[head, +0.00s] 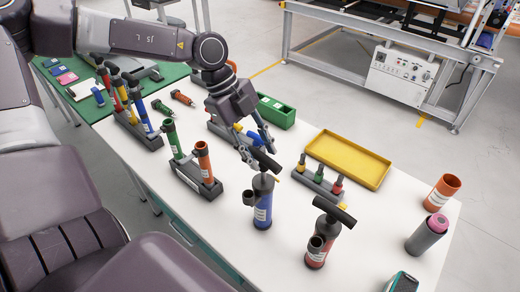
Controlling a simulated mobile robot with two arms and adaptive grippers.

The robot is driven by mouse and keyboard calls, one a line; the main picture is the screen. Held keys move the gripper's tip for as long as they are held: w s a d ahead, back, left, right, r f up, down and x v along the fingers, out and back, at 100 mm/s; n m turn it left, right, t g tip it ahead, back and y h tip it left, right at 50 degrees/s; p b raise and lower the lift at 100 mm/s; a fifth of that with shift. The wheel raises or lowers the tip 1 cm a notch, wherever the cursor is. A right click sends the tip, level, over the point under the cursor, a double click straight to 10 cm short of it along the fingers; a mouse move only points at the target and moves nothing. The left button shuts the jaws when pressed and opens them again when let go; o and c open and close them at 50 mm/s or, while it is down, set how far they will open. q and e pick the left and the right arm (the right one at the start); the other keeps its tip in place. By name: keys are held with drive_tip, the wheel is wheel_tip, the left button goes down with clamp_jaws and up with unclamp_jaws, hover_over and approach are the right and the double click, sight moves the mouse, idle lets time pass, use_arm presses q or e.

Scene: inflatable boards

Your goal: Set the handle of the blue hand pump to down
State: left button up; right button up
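The blue hand pump (263,208) stands upright on the white table, with a grey side part and a white label. Its black T-handle (266,163) sits just above the body, with a short gap or bit of rod between them that is hard to make out. My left gripper (257,149) reaches down from the upper left to just behind and above the handle. Its fingers are apart, with one near the handle's left end. I cannot tell whether they touch the handle. My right gripper is out of view.
A red hand pump (321,245) with a black handle stands to the right. A rack of small nozzles (318,181) and a yellow tray (347,158) lie behind it. A holder with green and orange cylinders (198,180) stands left. An orange cup (441,193) and grey-pink bottle (427,233) stand right.

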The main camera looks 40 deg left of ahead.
sight(256, 159)
use_arm(q)
clamp_jaws()
idle(0.3)
wheel_tip(256, 159, down, 4)
drive_tip(key=b, duration=0.4)
drive_tip(key=shift+r+b, duration=0.15)
drive_tip(key=shift+b, duration=0.15)
drive_tip(key=shift+s, duration=0.15)
drive_tip(key=shift+s+d+r, duration=0.1)
drive_tip(key=shift+s, duration=0.05)
drive_tip(key=shift+c, duration=1.4)
unclamp_jaws()
drive_tip(key=shift+o, duration=1.4)
drive_tip(key=shift+w, duration=0.3)
